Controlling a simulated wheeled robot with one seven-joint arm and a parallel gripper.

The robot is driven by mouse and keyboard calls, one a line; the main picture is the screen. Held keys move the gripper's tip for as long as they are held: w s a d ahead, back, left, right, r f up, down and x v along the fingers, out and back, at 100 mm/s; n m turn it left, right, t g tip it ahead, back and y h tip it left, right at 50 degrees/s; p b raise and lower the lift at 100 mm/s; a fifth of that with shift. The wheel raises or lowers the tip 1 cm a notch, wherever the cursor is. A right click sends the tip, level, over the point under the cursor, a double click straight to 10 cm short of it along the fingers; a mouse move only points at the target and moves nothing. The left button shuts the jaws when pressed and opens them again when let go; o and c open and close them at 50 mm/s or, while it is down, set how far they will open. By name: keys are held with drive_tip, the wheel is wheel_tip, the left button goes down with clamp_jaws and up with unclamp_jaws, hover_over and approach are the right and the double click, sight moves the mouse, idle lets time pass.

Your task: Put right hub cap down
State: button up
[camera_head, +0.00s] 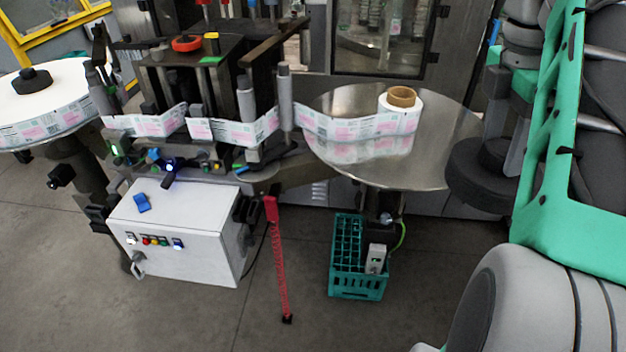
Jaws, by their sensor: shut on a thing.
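The right hub cap (468,178) is a black disc with a raised middle. It hangs in the air at the right of the picture, over or beside the right edge of the round metal platter (440,150). My gripper (502,148) points down and is shut on the cap's raised middle; the grip is partly hidden. The platter carries a small white label roll (400,118) with an open brown cardboard core (402,96), which has no cap on it. A similar black cap (32,80) sits on the large left reel (60,100).
The label strip (232,132) runs from the left reel through the labeller to the roll. A white control box (180,235) stands below. The floor in front is clear.

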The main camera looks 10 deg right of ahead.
drive_tip(key=w+a+f+m, duration=0.4)
drive_tip(key=w+f+m, duration=0.1)
drive_tip(key=f, duration=0.2)
drive_tip(key=w+a+f+m+g+y, duration=0.1)
drive_tip(key=w+a+f+m, duration=0.3)
drive_tip(key=w+f+m, duration=0.2)
drive_tip(key=w+a+f+m+y, duration=0.1)
drive_tip(key=w+a+f+m, duration=0.4)
drive_tip(key=f, duration=0.4)
drive_tip(key=shift+w+f, duration=0.2)
drive_tip(key=shift+w, duration=0.4)
